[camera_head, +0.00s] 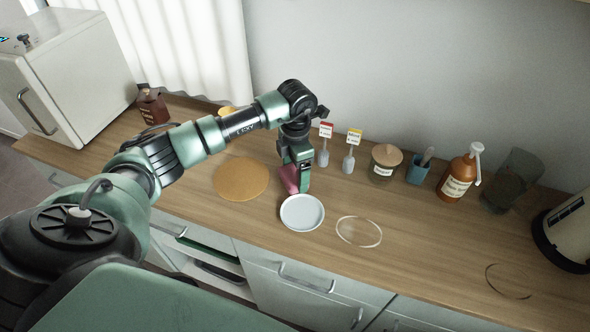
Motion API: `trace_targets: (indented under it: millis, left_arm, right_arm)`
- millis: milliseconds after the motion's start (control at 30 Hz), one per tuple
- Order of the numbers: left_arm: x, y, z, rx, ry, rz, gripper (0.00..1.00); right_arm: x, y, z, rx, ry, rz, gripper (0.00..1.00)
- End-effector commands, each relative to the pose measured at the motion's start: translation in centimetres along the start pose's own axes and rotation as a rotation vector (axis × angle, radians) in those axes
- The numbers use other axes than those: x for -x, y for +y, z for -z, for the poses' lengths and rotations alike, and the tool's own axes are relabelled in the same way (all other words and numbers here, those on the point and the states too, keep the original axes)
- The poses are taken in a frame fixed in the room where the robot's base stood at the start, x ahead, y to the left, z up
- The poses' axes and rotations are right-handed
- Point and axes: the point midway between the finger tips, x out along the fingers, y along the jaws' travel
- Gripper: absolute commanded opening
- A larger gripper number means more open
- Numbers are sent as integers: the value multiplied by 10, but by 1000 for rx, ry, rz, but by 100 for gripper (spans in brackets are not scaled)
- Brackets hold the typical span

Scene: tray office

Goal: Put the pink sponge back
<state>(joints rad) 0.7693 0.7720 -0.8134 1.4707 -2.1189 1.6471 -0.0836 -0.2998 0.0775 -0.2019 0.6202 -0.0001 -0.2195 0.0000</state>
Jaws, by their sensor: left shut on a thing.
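The pink sponge (288,178) is between the jaws of my left gripper (296,185). My left gripper points down and is shut on it. The gripper partly hides the sponge. They are just behind the white round dish (302,213), near its far rim; I cannot tell whether the sponge touches the counter. The dish looks empty. My right gripper is not in view.
A round cork mat (241,179) lies left of the dish, and a pale ring (359,231) lies right of it. Two labelled tags (325,145), a lidded jar (385,162), a blue cup (419,168) and a brown pump bottle (459,176) line the back. A drawer (200,255) below stands partly open.

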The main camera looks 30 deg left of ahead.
Motion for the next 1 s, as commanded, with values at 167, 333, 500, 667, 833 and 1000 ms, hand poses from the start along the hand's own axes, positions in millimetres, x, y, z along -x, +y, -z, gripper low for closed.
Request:
trace_targets:
  millis: [167,333,500,667,833,1000]
  left_arm:
    - [-6,0,0,0,0,0,48]
    - [-7,0,0,0,0,0,100]
    - [-7,0,0,0,0,0,100]
    - [0,0,0,0,0,0,100]
    - [21,2,-1,-1,-5,-4,100]
    - [60,2,-1,-1,-4,-5,100]
  right_arm:
    - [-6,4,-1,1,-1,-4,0]
    - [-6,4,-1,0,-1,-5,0]
    - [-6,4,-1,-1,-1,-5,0]
    - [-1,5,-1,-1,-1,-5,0]
    - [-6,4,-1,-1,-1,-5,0]
    - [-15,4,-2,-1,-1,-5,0]
